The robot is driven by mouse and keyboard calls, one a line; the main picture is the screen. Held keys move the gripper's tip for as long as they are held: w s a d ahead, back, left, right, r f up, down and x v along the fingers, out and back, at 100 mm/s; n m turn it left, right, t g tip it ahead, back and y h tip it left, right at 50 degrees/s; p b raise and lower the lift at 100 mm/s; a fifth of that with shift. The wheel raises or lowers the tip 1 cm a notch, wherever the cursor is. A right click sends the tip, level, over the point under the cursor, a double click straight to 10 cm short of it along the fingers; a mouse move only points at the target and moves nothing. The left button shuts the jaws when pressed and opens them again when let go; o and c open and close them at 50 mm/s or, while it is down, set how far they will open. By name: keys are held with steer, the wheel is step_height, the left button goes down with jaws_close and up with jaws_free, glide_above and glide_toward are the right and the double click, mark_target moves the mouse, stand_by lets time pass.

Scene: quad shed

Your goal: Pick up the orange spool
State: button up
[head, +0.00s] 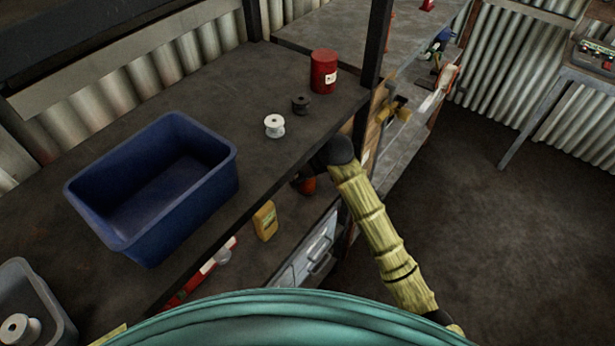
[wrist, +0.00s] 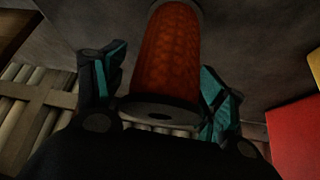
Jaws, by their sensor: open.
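In the wrist view the orange spool (wrist: 170,55) is large, with a reddish-orange wound body and a dark flange with a hole facing me. It lies between the two teal-and-black fingers of my gripper (wrist: 162,65). The gripper is open; gaps show between the fingers and the spool's sides, so it is not clamped. In the head view a small part of the orange spool (head: 308,185) shows on the lower shelf, just under the upper shelf's edge. My wrist and the shelf edge hide most of my gripper there.
The upper shelf carries a blue bin (head: 150,240), a white spool (head: 274,126), a dark spool (head: 300,104) and a red can (head: 324,72). A yellow bottle (head: 265,221) stands on the lower shelf. The floor (head: 480,220) at right is clear.

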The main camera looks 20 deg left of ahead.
steer(key=shift+c, duration=0.2)
steer(key=c, duration=1.2)
steer(key=shift+r+b, duration=0.1)
steer(key=shift+b, duration=0.55)
